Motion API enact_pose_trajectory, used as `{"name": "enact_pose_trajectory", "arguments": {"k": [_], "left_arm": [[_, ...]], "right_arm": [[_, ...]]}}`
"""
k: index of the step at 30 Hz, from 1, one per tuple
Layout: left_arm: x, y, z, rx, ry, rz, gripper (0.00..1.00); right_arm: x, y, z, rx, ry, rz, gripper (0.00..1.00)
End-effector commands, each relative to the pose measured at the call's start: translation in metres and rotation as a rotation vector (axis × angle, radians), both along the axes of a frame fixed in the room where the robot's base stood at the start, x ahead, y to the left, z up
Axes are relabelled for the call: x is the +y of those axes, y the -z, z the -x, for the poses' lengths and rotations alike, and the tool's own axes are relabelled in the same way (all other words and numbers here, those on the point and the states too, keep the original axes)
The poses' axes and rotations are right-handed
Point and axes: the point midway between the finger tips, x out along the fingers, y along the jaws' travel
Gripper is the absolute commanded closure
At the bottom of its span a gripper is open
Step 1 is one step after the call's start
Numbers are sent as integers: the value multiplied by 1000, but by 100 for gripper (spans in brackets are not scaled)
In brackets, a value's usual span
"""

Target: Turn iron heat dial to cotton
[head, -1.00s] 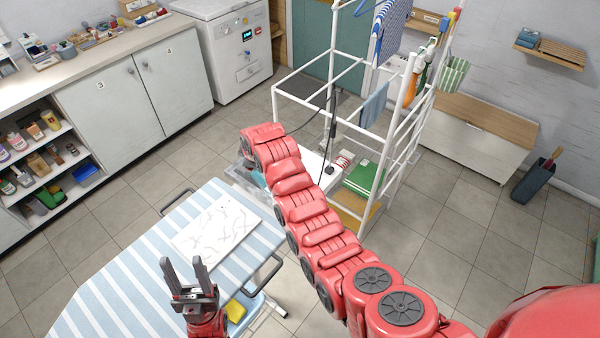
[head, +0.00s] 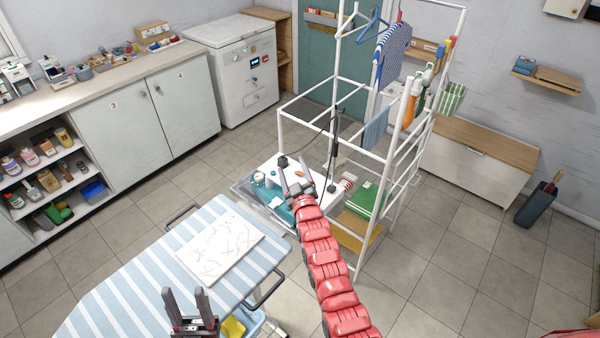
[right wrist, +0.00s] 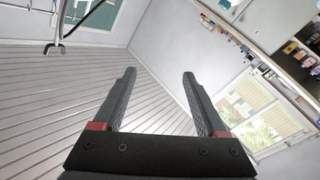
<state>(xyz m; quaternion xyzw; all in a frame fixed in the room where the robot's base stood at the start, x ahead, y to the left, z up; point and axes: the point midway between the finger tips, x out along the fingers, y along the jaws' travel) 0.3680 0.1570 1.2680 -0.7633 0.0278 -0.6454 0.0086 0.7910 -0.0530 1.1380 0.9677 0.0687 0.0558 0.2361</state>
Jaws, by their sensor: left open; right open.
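I cannot clearly make out the iron or its heat dial. A teal shape (head: 283,211) lies in the clear tray beside the white stand; it is too small to identify. My right gripper (head: 292,164) is open above the white stand top, close to small items there. In the right wrist view the right gripper (right wrist: 158,74) is open with nothing between its fingers. My left gripper (head: 187,295) is open and empty, pointing up near the front edge of the striped ironing board (head: 120,300).
A white pipe rack (head: 336,65) with hangers and cloths rises behind and right of my right gripper. A black cord (head: 333,140) hangs by it. A white patterned sheet (head: 220,245) lies on the board. A yellow item (head: 233,329) sits beside my left gripper.

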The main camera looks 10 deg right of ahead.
Motion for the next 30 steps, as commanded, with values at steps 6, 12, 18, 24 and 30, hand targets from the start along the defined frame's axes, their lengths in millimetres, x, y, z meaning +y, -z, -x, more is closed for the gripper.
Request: {"name": "enact_pose_trajectory", "arguments": {"k": [6,12,18,24,30], "left_arm": [[0,2,0,0,0,0,50],[0,2,0,0,0,0,50],[0,2,0,0,0,0,50],[0,2,0,0,0,0,50],[0,32,0,0,0,0,50]], "right_arm": [[-16,-11,20,-109,13,-58,26],[-19,-17,26,-144,14,-74,26],[-19,-17,26,-143,15,-74,26],[-19,-17,26,-143,14,-74,26],[-36,1,57,-263,20,-133,26]]}}
